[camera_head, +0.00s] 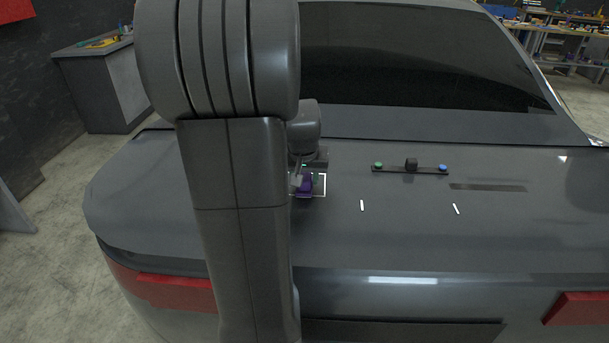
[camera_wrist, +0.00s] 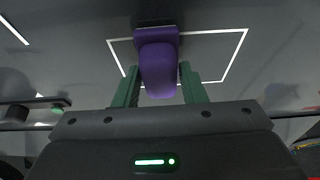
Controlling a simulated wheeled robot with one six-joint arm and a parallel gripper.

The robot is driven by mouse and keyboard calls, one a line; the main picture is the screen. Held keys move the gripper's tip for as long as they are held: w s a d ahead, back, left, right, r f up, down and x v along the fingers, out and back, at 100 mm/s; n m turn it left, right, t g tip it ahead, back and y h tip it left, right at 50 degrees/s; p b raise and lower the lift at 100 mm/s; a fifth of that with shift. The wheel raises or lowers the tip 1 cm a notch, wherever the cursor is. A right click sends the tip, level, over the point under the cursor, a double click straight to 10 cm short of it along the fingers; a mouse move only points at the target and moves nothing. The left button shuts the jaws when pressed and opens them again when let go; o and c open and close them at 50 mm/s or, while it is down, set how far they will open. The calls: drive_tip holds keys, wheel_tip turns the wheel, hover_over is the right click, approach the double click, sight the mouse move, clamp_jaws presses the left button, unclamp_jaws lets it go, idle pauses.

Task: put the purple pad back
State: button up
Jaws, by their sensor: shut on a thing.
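The purple pad (camera_head: 305,185) is at the white outline (camera_head: 325,186) on the car's grey rear lid, just right of my arm in the head view. In the wrist view the purple pad (camera_wrist: 158,68) sits between the two green fingers of my gripper (camera_wrist: 159,88), which is shut on it. The white outline (camera_wrist: 235,55) surrounds the far part of the pad there. I cannot tell whether the pad touches the lid. My arm hides part of the gripper (camera_head: 297,184) in the head view.
A dark bar (camera_head: 410,170) with a green knob (camera_head: 378,165), a black block (camera_head: 411,164) and a blue knob (camera_head: 443,168) lies to the right on the lid. Two short white marks (camera_head: 362,205) are nearer. The rear window (camera_head: 430,60) rises behind. A workbench (camera_head: 100,80) stands at far left.

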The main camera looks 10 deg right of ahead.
drive_tip(key=shift+f+b, duration=0.3)
drive_tip(key=o, duration=1)
drive_tip(key=shift+r, duration=0.2)
drive_tip(key=v, duration=1.3)
drive_tip(key=shift+a+r, duration=0.3)
drive_tip(key=shift+a, duration=0.05)
